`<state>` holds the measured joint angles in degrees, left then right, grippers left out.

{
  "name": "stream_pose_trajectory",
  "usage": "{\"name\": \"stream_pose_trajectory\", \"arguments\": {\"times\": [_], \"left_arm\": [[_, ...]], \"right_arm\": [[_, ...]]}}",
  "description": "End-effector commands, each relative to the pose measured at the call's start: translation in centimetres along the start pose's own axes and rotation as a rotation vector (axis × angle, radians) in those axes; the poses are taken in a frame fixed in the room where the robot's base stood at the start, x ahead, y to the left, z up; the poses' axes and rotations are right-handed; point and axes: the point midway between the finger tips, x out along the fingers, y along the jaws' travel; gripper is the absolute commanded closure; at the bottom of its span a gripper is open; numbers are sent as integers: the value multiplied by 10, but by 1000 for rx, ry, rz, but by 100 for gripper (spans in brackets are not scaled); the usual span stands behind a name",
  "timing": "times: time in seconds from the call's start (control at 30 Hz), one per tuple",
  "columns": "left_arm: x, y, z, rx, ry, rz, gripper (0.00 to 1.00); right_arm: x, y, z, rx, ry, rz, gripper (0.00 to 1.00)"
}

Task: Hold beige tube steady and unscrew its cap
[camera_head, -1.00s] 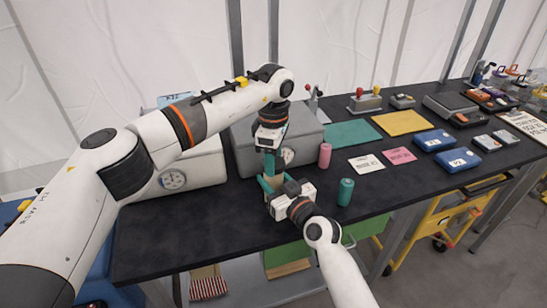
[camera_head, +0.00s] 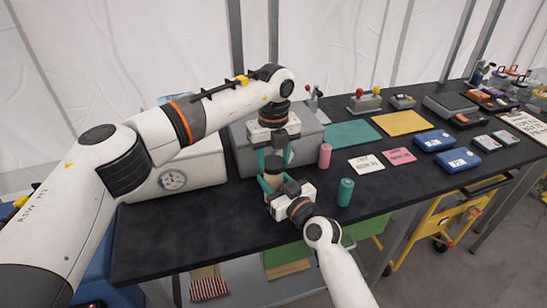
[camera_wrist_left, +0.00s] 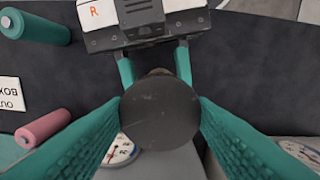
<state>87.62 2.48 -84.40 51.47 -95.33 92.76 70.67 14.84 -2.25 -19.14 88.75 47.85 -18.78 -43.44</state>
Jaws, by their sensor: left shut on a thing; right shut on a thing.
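The beige tube (camera_head: 271,198) stands upright over the near part of the black table, and much of it is hidden by my right gripper. Its round dark cap (camera_wrist_left: 160,112) fills the middle of the left wrist view, and it also shows at the tube's top in the head view (camera_head: 274,164). My left gripper (camera_head: 273,159) points down from above and is shut on the cap, one teal finger on each side. My right gripper (camera_head: 271,184) comes in from the front and is shut on the tube's body. I cannot tell whether a gap separates cap and tube.
A green tube (camera_head: 345,191) and a pink tube (camera_head: 325,155) stand to the right. Grey boxes with round dials (camera_head: 172,180) stand behind and left. White (camera_head: 366,164) and pink (camera_head: 399,156) cards lie farther right. The table's left front is clear.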

Motion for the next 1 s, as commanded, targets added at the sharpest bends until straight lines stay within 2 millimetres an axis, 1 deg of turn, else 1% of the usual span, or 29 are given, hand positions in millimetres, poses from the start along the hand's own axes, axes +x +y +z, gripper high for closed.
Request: {"name": "stream_pose_trajectory", "arguments": {"times": [0.1,0.3,0.4,0.5,0.6,1.0], "left_arm": [[0,0,1,-256,-2,-1,78],[0,1,1,-701,-1,-2,78],[-1,1,0,-897,-1,-2,78],[-1,1,0,-1042,-1,-2,78],[-1,1,0,-1116,-1,-2,78],[-1,1,0,-1111,-1,-2,78]], "right_arm": [[0,-1,-2,1,3,-1,100],[0,-1,-2,1,3,-1,100],[0,-1,-2,1,3,-1,100],[0,-1,-2,1,3,-1,100],[0,-1,-2,1,3,-1,100],[0,0,-2,0,3,-1,100]]}}
